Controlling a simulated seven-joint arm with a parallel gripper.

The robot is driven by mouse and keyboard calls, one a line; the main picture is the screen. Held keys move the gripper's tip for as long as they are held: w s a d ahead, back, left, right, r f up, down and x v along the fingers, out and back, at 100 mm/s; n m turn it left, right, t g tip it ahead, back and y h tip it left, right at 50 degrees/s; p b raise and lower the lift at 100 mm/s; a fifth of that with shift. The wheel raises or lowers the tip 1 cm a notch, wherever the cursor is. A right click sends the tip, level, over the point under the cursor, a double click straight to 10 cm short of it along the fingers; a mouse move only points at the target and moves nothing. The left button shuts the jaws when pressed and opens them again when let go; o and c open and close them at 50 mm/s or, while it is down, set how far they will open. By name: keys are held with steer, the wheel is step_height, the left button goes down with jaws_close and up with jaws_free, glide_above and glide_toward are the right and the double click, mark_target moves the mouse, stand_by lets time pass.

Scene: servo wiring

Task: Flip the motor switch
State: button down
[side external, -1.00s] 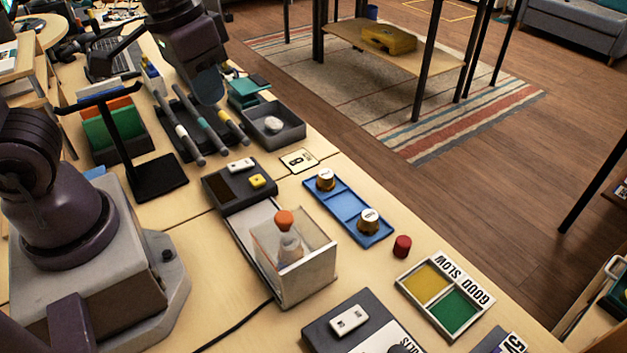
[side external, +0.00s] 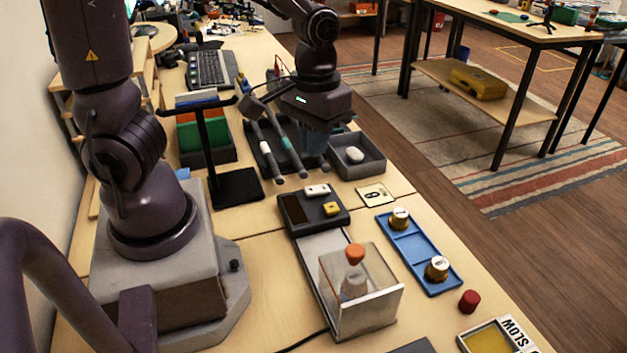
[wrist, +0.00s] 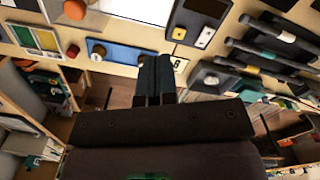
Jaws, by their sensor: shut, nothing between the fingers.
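A dark control box (side external: 314,208) sits mid-table with a white rocker switch (side external: 317,190) and a yellow one (side external: 331,209) on top. I cannot tell which of them is the motor switch. The box also shows at the top of the wrist view (wrist: 195,22). Right in front of it is a clear-walled case (side external: 372,310) with an orange knob (side external: 354,253) on a pale body. My gripper (side external: 315,160) is shut and empty, pointing down above the table behind the box, near the grey tray, apart from the switches. Its fingers (wrist: 155,78) also show in the wrist view.
A blue tray (side external: 412,243) with brass knobs lies to the right, near a red cap (side external: 469,301). Dark rods (side external: 268,145) and a grey tray (side external: 372,165) with a white lump lie by my gripper. A black stand (side external: 236,187) rises at the left.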

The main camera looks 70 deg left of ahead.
steer(key=w+a+f+n+g+y, duration=0.1)
steer(key=w+a+f+n+y, duration=0.1)
steer(key=a+f+n, duration=0.25)
steer(key=n+y, duration=0.2)
steer(key=n, duration=0.6)
glide_toward(309, 188)
steer(key=shift+n+t, duration=0.25)
steer(key=shift+t, duration=0.05)
steer(key=x, duration=0.5)
steer(key=shift+s+a+f, duration=0.3)
steer(key=shift+a, duration=0.05)
steer(key=shift+f, duration=0.5)
